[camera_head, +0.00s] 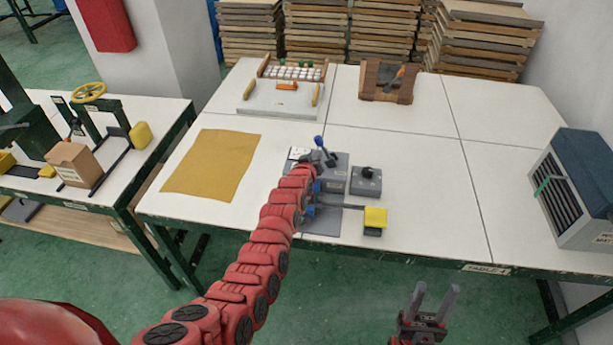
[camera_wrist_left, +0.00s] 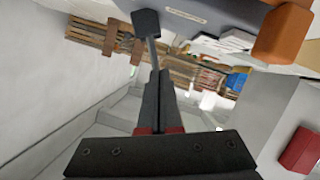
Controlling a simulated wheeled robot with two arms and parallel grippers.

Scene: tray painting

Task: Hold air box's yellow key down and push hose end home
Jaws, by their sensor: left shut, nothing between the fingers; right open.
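A grey air box (camera_head: 335,185) with a label stands near the front of the white table. A yellow block (camera_head: 375,217), which looks like the key, sits at the end of a dark bar to its right. I cannot make out the hose end for certain. My right gripper (camera_head: 435,300) is open and empty, in front of the table edge.
A grey block with a black knob (camera_head: 366,181) stands right of the box. A yellow mat (camera_head: 212,165) lies left. A white tray (camera_head: 280,98) and a wooden stand (camera_head: 386,82) are further back. A slatted unit (camera_head: 570,190) stands at the right. The table's middle right is clear.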

